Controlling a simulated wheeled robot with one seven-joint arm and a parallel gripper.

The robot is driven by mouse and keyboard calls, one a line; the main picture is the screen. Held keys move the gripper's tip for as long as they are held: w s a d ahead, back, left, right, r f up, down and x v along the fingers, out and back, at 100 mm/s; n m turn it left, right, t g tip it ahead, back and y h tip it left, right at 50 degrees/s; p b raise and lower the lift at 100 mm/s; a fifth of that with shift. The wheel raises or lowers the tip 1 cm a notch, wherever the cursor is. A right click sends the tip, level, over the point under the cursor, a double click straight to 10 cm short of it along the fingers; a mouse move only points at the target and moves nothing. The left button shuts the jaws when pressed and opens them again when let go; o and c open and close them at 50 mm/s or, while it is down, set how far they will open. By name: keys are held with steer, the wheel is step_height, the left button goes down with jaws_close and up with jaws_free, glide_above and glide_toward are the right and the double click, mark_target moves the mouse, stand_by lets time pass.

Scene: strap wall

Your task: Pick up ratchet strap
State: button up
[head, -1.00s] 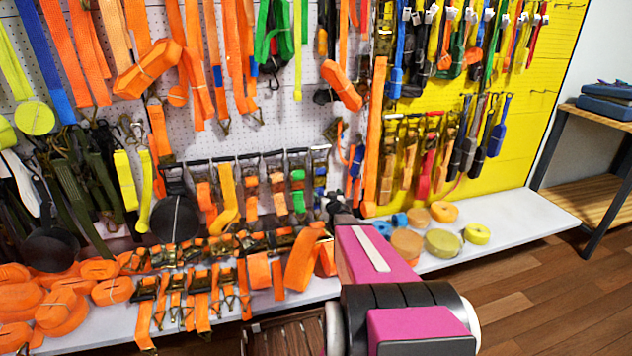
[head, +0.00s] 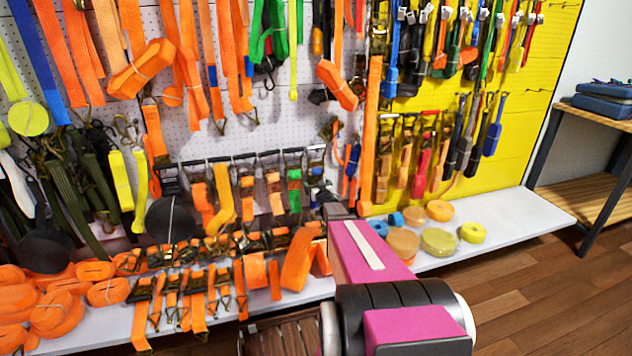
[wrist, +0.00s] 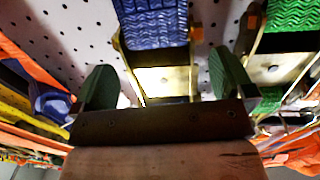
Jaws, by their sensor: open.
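In the wrist view, a ratchet strap with dark blue webbing (wrist: 153,22) and a gold metal buckle (wrist: 168,80) hangs against the perforated wall. My gripper (wrist: 168,88) is open, with one green pad on each side of the buckle's lower part. I see no clear contact between the pads and the buckle. In the head view, my gripper (head: 324,192) is small and partly hidden by my arm, at the right end of the row of hanging ratchet straps (head: 248,190).
A ratchet strap with green webbing (wrist: 290,35) hangs close on the right in the wrist view. Orange straps (head: 307,255) crowd the white shelf (head: 95,335) below. Rolled straps (head: 438,241) sit on the right shelf. Open wooden floor (head: 540,285) lies at the right.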

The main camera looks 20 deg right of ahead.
steer(key=shift+w, duration=0.95)
steer(key=shift+s, duration=0.1)
steer(key=c, duration=1.6)
steer(key=shift+o, duration=0.2)
steer(key=shift+r, duration=0.1)
steer(key=shift+r, duration=0.1)
